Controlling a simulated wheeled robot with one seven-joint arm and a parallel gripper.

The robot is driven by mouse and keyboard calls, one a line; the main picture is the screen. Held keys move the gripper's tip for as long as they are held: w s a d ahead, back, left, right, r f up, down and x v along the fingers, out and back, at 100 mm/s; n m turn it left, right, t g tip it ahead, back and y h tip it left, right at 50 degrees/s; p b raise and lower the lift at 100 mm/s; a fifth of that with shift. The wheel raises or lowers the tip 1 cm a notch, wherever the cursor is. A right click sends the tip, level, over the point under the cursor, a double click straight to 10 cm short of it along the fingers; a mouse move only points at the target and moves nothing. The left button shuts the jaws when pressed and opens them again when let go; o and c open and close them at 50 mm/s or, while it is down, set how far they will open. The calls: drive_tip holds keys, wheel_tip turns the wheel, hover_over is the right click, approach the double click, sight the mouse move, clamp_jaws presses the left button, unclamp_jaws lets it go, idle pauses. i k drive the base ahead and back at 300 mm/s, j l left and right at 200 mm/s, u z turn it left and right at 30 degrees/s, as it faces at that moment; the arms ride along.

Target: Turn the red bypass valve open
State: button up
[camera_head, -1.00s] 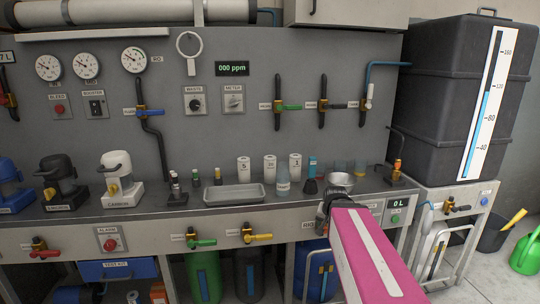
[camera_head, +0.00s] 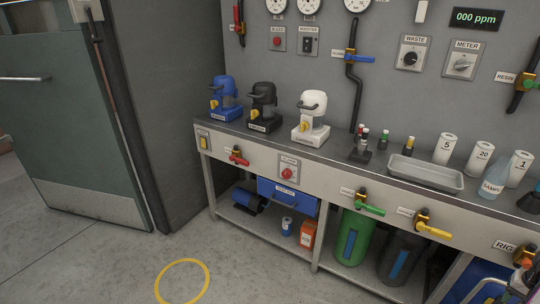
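A valve with a red lever handle (camera_head: 238,157) is on the front panel of the bench near its left end. Its handle lies roughly level, pointing right, and its label is too small to read. Another valve with a red handle (camera_head: 239,22) is on a pipe on the wall, at the top of the view, with its handle along the pipe. I cannot tell from the labels which one is the bypass valve. My gripper is not in view.
The bench (camera_head: 372,172) carries blue, black and white pump units and a metal tray (camera_head: 425,173). Green (camera_head: 370,209) and yellow (camera_head: 433,230) valve handles stick out of its front. A grey-green door (camera_head: 70,120) stands at left. Floor before the bench is clear around a yellow ring (camera_head: 182,284).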

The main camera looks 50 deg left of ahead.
sight(242, 162)
drive_tip(key=u, duration=1.35)
drive_tip(key=i+j+u, duration=0.15)
drive_tip(key=j, duration=0.3)
drive_tip(key=i+j+u, duration=0.2)
drive_tip(key=j, duration=0.2)
drive_tip(key=i+j+u, duration=0.15)
drive_tip(key=j, duration=0.25)
drive_tip(key=i+j+u, duration=0.2)
drive_tip(key=j, duration=0.2)
